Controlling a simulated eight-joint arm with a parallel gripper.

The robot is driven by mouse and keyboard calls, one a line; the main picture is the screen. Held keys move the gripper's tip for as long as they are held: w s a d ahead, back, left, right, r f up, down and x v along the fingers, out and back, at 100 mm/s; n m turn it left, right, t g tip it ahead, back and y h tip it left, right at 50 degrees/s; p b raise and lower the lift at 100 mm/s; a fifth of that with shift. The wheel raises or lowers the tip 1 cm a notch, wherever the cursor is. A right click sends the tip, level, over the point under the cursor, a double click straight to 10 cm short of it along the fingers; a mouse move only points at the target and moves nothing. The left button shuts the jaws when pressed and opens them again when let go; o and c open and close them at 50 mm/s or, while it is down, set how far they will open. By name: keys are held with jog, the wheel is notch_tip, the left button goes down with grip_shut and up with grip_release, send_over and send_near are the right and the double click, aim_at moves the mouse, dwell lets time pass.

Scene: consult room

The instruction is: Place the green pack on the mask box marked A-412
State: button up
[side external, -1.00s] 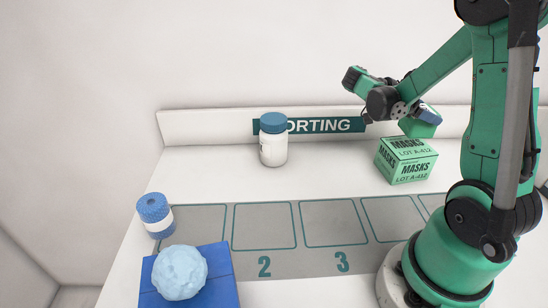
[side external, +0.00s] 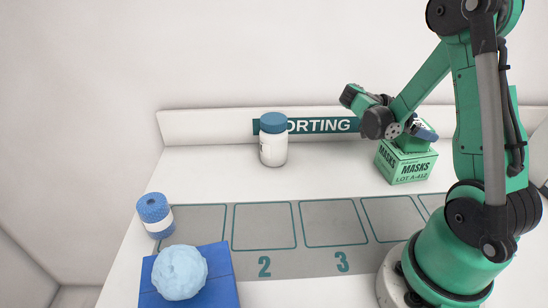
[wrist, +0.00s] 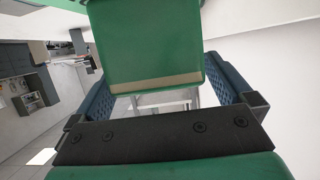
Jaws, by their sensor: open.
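The mask box (side external: 407,168), green and white and marked "MASKS LOT A-412", stands on the counter at the right in the side view. The green pack (side external: 409,144) is on top of this box, partly hidden by my gripper (side external: 424,133). In the wrist view the green pack (wrist: 145,45) fills the upper middle, between the blue textured finger pads of my gripper (wrist: 160,72). The jaws are open around the pack. Any gap between pads and pack is hard to make out.
A white bottle with a blue cap (side external: 273,146) stands left of the box. A blue-wrapped roll (side external: 154,208) and a blue tray (side external: 224,280) with a pale blue ball (side external: 180,272) are at the front left. A grey mat (side external: 266,268) with numbered, empty slots lies in front.

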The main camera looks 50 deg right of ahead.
jog(key=w+a+r+n+t, duration=0.3)
jog(key=w+a+n+t, duration=0.2)
jog(key=w+a+n, duration=0.25)
jog(key=w+a+n+t+y, duration=0.2)
jog(key=a+n+t+y, duration=0.2)
jog(key=a+n, duration=0.5)
jog(key=w+a+n+t+y, duration=0.2)
jog(key=a+n+t+y, duration=0.3)
jog(key=a+n, duration=0.5)
jog(key=t, duration=0.2)
jog(key=shift+a+r+t+y, duration=0.2)
jog(key=shift+a+t+y, duration=0.1)
jog(key=shift+t, duration=0.1)
